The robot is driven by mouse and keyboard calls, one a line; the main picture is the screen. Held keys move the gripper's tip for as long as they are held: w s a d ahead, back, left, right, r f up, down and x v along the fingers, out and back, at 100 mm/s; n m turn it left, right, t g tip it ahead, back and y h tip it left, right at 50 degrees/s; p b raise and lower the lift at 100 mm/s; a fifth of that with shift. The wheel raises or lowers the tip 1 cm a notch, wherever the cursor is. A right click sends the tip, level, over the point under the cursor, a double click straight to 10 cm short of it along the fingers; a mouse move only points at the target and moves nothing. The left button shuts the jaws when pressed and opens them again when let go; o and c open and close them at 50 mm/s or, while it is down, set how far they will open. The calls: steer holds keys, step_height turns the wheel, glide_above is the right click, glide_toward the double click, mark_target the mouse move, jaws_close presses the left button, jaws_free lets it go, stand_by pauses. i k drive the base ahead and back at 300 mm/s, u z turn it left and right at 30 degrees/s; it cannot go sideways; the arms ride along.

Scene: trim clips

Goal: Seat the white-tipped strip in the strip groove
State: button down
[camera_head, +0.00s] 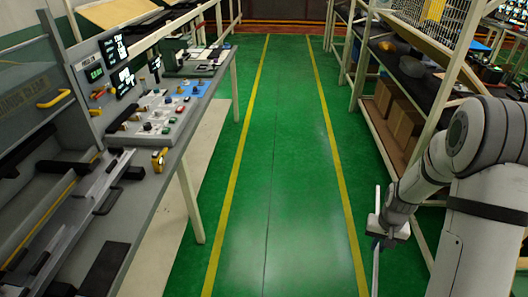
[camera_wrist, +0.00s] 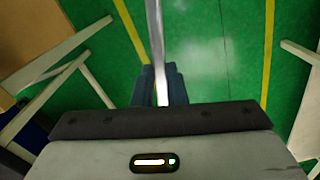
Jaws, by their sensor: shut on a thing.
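My gripper (camera_head: 384,240) is low at the right of the head view, over the green floor and away from the benches. It is shut on a long, thin, pale strip (camera_head: 376,272). In the wrist view the strip (camera_wrist: 156,35) runs from between the dark fingers (camera_wrist: 160,75) to the top edge. Its part near the fingers looks whitest; I cannot tell whether that is the white tip. The far end is cut off. I cannot pick out the strip groove for sure; long rails and slots (camera_head: 62,215) lie on the left bench.
The left workbench (camera_head: 172,185) carries knobs, displays, a blue mat (camera_head: 187,88) and a yellow-black tool (camera_head: 159,160). A shelf rack (camera_head: 385,130) with boxes (camera_head: 400,115) stands at the right. The green aisle (camera_head: 290,150) between yellow lines is clear.

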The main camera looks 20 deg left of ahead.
mark_target(81, 208)
steer(key=z, duration=0.05)
steer(key=i, duration=1)
steer(key=u, duration=2.55)
